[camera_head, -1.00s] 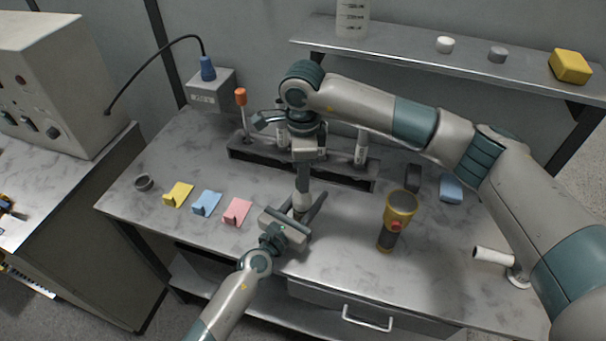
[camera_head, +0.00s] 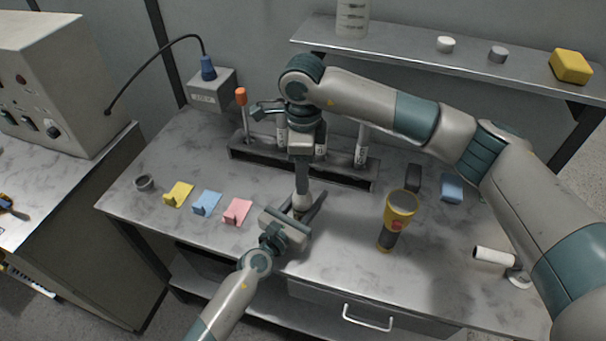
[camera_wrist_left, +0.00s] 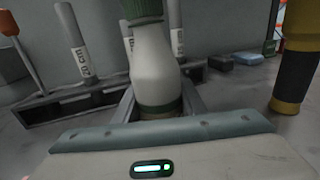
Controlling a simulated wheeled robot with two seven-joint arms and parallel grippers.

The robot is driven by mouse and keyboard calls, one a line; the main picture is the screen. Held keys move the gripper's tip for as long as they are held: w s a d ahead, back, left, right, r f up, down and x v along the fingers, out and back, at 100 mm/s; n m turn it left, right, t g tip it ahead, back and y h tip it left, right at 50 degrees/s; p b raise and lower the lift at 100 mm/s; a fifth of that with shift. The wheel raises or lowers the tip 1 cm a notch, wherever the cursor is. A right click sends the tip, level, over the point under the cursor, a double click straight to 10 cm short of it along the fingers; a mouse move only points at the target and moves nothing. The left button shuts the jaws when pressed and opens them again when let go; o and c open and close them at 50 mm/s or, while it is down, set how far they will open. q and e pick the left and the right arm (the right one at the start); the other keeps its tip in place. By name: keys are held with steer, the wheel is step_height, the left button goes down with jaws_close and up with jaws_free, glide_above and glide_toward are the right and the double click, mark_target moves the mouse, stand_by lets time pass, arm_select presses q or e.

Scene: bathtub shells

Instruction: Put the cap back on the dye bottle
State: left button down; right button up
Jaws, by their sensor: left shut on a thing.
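My left gripper (camera_head: 307,206) is shut on a small brownish thing (camera_head: 298,206), which looks like the dye bottle. It stands low over the front middle of the bench and is mostly hidden. A brownish sliver (camera_wrist_left: 161,117) of it shows between the fingers in the left wrist view. My right gripper (camera_head: 302,190) points straight down just above it, seen edge-on.
Behind the grippers is a dark rack (camera_head: 340,172) with tubes and an orange-topped tool (camera_head: 241,98). Yellow, blue and pink folded cards (camera_head: 237,211) lie left. A white roll (camera_head: 494,257) is at the right edge.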

step_height(320, 180, up, 11)
steer(key=shift+f, duration=0.15)
stand_by(0.4)
arm_select(q)
steer(key=c, duration=1)
jaws_free()
steer(key=shift+c, duration=0.2)
steer(key=shift+s, duration=0.15)
steer(key=b+v, duration=0.1)
steer(key=v, duration=0.7)
steer(key=b+v, duration=0.1)
steer(key=v, duration=0.7)
steer(key=shift+f+b, duration=0.2)
steer(key=shift+b, duration=0.1)
steer(key=shift+s+a+r, duration=0.1)
steer(key=shift+s+a, duration=0.25)
steer(key=shift+s, duration=0.1)
arm_select(e)
steer(key=shift+f, duration=1.4)
